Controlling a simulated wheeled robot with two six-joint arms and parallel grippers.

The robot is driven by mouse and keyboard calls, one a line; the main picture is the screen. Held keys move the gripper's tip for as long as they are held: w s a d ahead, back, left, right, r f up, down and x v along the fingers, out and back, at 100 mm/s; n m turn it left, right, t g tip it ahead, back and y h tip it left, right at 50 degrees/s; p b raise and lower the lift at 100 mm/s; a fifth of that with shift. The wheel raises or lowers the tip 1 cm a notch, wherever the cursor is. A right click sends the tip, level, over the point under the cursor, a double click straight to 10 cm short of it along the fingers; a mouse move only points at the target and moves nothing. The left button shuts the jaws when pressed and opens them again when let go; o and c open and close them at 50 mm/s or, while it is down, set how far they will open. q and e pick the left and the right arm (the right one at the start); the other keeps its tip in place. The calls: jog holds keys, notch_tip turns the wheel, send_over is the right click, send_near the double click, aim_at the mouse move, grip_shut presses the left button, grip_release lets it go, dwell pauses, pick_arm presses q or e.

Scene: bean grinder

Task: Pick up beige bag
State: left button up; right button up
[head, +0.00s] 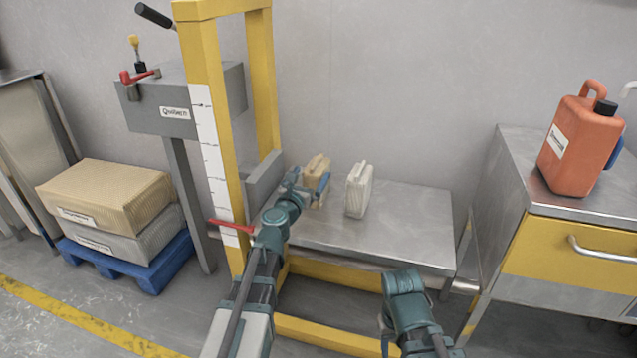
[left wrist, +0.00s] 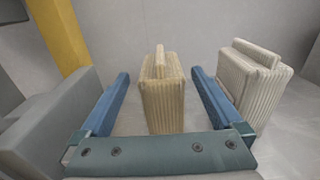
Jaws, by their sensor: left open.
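The beige bag (head: 315,174) is a small ribbed upright bag with a narrow top, standing on the metal table. In the left wrist view the beige bag (left wrist: 162,95) is between my left gripper's two blue fingers, with a gap on each side. My left gripper (head: 308,188) is open around the bag; it also shows in the left wrist view (left wrist: 158,100). In the head view the gripper partly hides the bag. My right arm shows at the bottom, but its fingers cannot be made out.
A whitish ribbed bag (head: 358,191) stands just right of the beige one, close to the right finger in the wrist view. The metal table (head: 415,225) is clear to its right. A yellow frame (head: 207,120) rises at left. An orange canister (head: 575,150) stands on a cabinet.

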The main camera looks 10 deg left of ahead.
aim_at(323, 158)
pick_arm(q)
jog(key=shift+w+d, duration=0.2)
jog(key=shift+w, duration=1.1)
jog(key=shift+w+d, duration=0.15)
jog(key=shift+w, duration=1.1)
grip_shut()
